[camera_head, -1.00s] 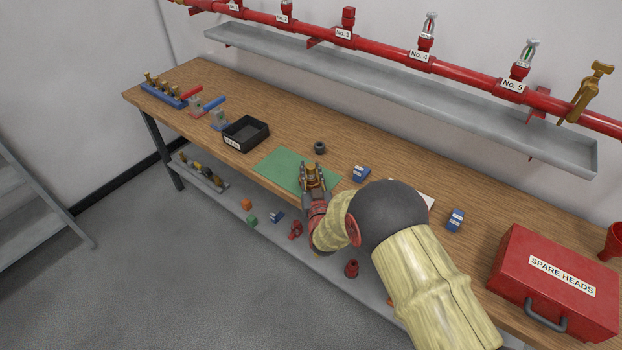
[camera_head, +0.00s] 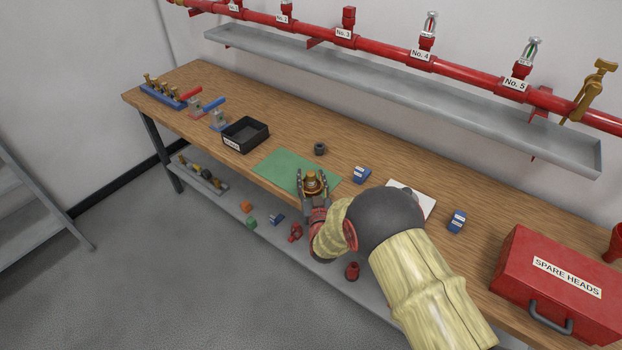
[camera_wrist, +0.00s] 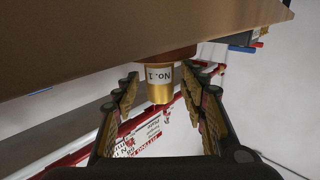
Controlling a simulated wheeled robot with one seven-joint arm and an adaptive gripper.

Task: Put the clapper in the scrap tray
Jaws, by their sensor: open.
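A brass piece (camera_head: 313,184) stands on the green mat (camera_head: 272,165), between the fingers of my gripper (camera_head: 314,174). In the wrist view the brass piece (camera_wrist: 159,84) bears a "No. 1" label and has a wider, darker brown part at the bench side. My gripper (camera_wrist: 163,88) is open, with a finger on each side of the piece and gaps showing. I cannot make out a separate clapper. A black open tray (camera_head: 257,142) with a small label stands left of the mat. It looks empty; its label is too small to read.
A dark ring-shaped part (camera_head: 320,149) stands behind the mat. Blue boxes (camera_head: 361,174) and (camera_head: 456,221) and a white sheet (camera_head: 423,203) lie to the right. A red "SPARE HEADS" case (camera_head: 555,281) fills the right end. A red pipe and grey trough run along the wall.

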